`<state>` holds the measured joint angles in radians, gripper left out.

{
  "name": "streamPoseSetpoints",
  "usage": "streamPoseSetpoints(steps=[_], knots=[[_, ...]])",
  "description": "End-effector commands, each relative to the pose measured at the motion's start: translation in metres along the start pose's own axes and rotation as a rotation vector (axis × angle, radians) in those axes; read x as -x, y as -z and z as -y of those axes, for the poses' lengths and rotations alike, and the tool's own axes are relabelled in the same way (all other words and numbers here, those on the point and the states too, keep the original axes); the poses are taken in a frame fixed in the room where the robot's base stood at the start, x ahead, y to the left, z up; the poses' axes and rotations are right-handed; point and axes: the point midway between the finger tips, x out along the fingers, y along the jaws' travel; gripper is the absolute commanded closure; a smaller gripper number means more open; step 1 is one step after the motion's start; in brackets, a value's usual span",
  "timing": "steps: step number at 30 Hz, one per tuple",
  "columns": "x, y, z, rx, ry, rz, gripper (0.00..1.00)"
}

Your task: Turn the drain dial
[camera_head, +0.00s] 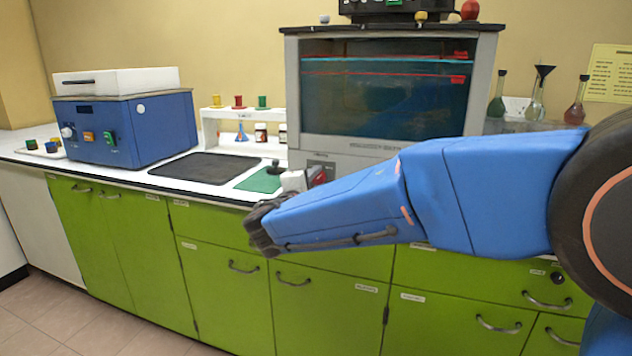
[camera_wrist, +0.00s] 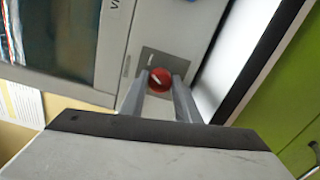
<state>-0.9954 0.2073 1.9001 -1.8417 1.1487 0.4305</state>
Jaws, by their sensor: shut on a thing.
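The drain dial is a round red knob (camera_wrist: 159,79) with a pale pointer line, on a grey plate on the front of the grey machine. In the wrist view, my gripper (camera_wrist: 160,88) has its two grey fingers on either side of the knob and is shut on it. In the head view, the red of the dial (camera_head: 319,176) shows low on the machine's front, partly hidden by my blue arm and white wrist. The fingertips cannot be made out there. The machine (camera_head: 390,155) has a wide window with teal liquid and red level lines.
A blue instrument box (camera_head: 125,128) stands at the left of the counter. A black mat (camera_head: 205,168) and a green mat (camera_head: 260,181) lie in front of a small white rack (camera_head: 210,125) with bottles. Flasks (camera_head: 535,105) stand at the right. Green cabinets (camera_head: 225,265) run below.

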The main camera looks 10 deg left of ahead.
Motion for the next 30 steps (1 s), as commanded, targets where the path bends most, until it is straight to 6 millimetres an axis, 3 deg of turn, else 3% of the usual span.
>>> streamPoseSetpoints(steps=[30], knots=[[0.0005,0.0004,0.0017,0.951,0.002,-0.002,0.93]])
